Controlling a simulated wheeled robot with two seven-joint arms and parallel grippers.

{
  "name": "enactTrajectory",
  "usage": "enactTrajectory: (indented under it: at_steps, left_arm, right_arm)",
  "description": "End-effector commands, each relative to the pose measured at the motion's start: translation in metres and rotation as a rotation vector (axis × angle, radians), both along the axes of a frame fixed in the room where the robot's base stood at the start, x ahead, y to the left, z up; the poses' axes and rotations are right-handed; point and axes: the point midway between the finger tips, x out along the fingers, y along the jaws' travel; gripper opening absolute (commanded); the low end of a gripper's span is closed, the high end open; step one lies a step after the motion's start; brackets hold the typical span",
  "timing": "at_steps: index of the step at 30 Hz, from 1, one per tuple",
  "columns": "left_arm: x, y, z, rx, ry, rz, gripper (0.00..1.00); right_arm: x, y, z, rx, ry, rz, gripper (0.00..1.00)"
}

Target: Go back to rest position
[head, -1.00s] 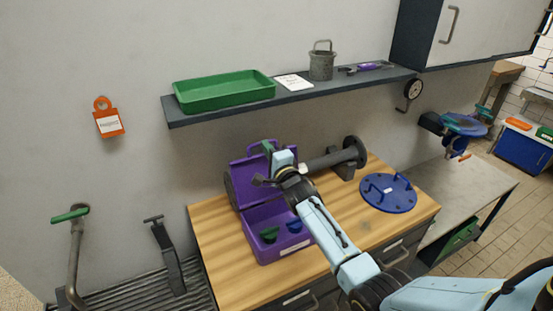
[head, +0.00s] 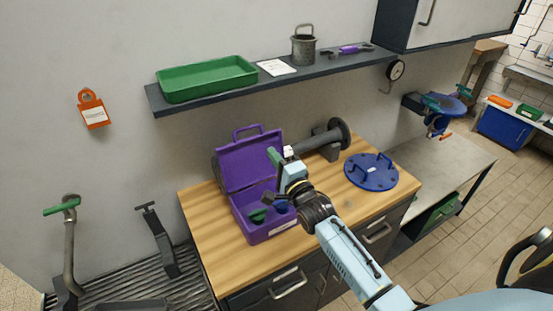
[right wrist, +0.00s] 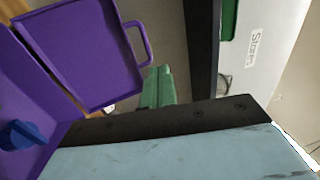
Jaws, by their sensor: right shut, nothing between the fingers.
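My right arm comes in from the lower right in the head view. Its gripper (head: 274,156) is shut and empty, above the right part of the open purple toolbox (head: 262,226). The toolbox stands on the wooden worktop with its lid (head: 248,160) raised against the back. A green item (head: 258,215) and a blue item (head: 281,207) lie inside the box. In the right wrist view the green fingers (right wrist: 158,88) show beside the purple lid (right wrist: 85,50), with the blue item (right wrist: 22,135) at the left. My left gripper is not in view.
A blue round lid (head: 371,172) lies on the worktop (head: 205,215) to the right. A grey flanged pipe (head: 325,140) lies behind. A shelf (head: 300,74) above carries a green tray (head: 207,78) and a metal bucket (head: 303,46). A pipe with a green handle (head: 70,235) stands left.

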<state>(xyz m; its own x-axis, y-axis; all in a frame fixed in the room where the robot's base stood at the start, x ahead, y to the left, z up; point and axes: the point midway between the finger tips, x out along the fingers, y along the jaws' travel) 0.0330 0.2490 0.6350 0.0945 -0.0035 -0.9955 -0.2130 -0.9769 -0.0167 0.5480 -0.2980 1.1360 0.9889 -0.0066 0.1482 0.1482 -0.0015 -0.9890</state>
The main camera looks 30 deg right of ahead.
Motion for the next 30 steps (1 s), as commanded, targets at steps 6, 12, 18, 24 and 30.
enactTrajectory:
  at_steps: [6, 12, 18, 24, 30]
  left_arm:
    - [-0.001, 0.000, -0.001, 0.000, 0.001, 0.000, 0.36]
    - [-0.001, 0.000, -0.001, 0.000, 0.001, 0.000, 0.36]
    - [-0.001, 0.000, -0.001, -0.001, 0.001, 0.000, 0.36]
    - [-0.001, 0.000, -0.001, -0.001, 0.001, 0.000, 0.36]
    - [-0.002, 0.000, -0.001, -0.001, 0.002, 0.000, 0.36]
  right_arm:
    - [-0.010, 0.000, 0.001, 0.000, 0.000, 0.000, 0.00]
    - [-0.014, 0.002, -0.003, -0.031, 0.027, -0.003, 0.00]
    - [-0.048, 0.022, -0.040, -0.319, 0.269, 0.009, 0.00]
    - [-0.122, 0.047, -0.084, -0.768, 0.605, 0.159, 0.00]
    - [-0.205, 0.064, -0.106, -1.146, 0.842, 0.430, 0.00]
